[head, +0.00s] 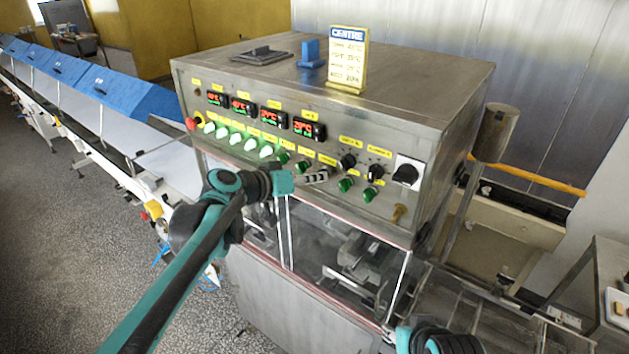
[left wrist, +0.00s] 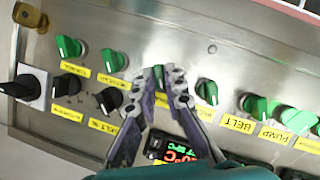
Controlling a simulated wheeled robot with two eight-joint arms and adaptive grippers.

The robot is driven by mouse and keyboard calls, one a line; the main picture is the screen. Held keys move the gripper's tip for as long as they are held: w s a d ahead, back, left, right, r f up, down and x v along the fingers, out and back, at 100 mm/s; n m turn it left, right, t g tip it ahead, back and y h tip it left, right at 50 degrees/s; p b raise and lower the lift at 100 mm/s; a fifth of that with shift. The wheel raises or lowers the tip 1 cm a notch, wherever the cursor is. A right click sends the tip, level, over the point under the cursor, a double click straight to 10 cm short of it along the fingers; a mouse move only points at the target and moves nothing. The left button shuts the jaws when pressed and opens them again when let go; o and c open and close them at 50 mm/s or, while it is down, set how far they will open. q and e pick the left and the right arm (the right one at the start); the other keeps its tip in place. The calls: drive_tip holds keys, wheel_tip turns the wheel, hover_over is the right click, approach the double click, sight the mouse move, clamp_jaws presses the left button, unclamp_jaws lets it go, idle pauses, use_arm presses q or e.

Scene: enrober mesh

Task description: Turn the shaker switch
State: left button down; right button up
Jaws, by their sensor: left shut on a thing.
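My left gripper (head: 316,176) is at the front control panel of the steel machine, in the lower row of switches. In the left wrist view its two fingers (left wrist: 168,80) are closed together against the panel. They are shut on the shaker switch, which the fingers hide almost fully; its label is too covered to read. A green knob (left wrist: 113,60) is on one side of the fingers and another green knob (left wrist: 207,92) on the other. Part of my right arm shows at the bottom edge of the head view; its gripper is not visible.
Red and green displays (head: 270,118) sit above the row. Black knobs (head: 347,161) and a large black rotary switch (head: 407,173) are to the right. A yellow sign (head: 347,60) stands on top. Clear panes (head: 345,255) are below the panel.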

idle(0.4)
use_arm(q)
drive_tip(key=c, duration=1.8)
unclamp_jaws()
drive_tip(key=shift+o, duration=1)
drive_tip(key=shift+w+d, duration=0.1)
drive_tip(key=shift+w, duration=0.05)
drive_tip(key=v, duration=1.2)
drive_tip(key=shift+f, duration=0.15)
drive_tip(key=s+a+f+n+y+b, duration=0.1)
drive_tip(key=s+a+f+y+b, duration=0.2)
drive_tip(key=f, duration=1.4)
drive_tip(key=s+a+f+n+g+y+b, duration=0.1)
drive_tip(key=s+a+f+y+b, duration=0.2)
drive_tip(key=s+f+b, duration=0.7)
drive_tip(key=s+a+f+n+g+y+b, duration=0.1)
drive_tip(key=s+a+f+y+b, duration=0.2)
drive_tip(key=s+f+b, duration=0.4)
wheel_tip(320, 180, down, 18)
drive_tip(key=y+b, duration=0.1)
drive_tip(key=b, duration=0.8)
drive_tip(key=shift+s+b, duration=0.4)
